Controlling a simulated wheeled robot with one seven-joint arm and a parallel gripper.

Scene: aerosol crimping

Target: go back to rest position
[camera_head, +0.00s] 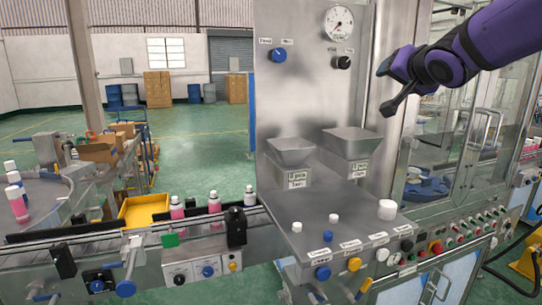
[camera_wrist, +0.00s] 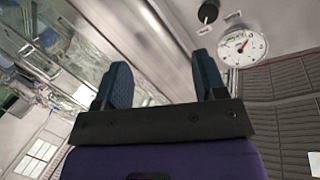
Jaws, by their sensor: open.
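My gripper (camera_head: 384,88) is at the end of my purple arm at the upper right of the head view, in the air in front of the steel panel (camera_head: 300,100). In the wrist view, the two blue fingers of my gripper (camera_wrist: 163,85) stand wide apart with nothing between them. The gripper touches nothing that I can see. The gauge (camera_head: 339,22) is on the panel to the left of my gripper; it also shows at the upper right of the wrist view (camera_wrist: 242,46).
Two steel hoppers (camera_head: 292,150) (camera_head: 351,140) stick out of the panel. Small white caps (camera_head: 333,218) and a larger white cap (camera_head: 387,209) lie on the steel shelf (camera_head: 310,232). Pink bottles (camera_head: 215,207) stand on the conveyor at left. A glazed cabinet (camera_head: 480,150) stands at right.

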